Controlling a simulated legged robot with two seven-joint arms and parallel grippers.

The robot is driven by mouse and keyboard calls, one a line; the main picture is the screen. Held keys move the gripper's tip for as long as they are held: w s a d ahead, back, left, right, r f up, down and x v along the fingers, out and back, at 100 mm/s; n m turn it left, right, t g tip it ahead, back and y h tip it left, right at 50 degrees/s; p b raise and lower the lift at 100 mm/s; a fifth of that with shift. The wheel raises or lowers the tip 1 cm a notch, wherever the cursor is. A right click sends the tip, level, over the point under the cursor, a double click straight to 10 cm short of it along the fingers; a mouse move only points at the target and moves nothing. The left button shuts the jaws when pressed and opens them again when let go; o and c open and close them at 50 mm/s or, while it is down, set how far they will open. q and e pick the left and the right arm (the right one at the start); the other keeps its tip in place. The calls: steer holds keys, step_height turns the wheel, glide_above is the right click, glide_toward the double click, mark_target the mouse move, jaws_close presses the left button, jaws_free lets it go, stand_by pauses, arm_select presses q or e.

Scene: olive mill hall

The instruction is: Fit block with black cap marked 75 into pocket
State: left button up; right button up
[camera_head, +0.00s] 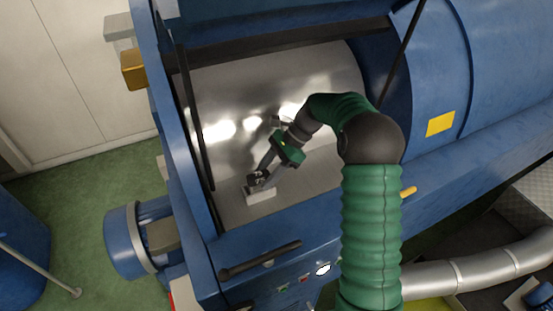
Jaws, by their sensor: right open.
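My right arm reaches into the open blue machine, and its gripper (262,180) is at the steel floor of the opening. The gripper is open. A small pale block (262,195) lies right below the fingertips. Something dark sits at its top, between or beside the fingers; I cannot tell whether it is a black cap, and no number 75 is readable. I cannot tell whether the fingers touch the block. I cannot make out the pocket; the gripper and block may cover it. My left gripper is not in view.
The blue machine's front rim (290,240) and left wall (188,150) bound the opening. A dark handle bar (260,260) lies along the front. The shiny steel surface (220,95) behind the gripper is bare. A blue motor (138,240) stands at left.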

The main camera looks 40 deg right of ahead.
steer(key=v, duration=1.6)
steer(key=shift+s+b, duration=0.15)
steer(key=shift+b, duration=0.15)
steer(key=shift+f, duration=0.1)
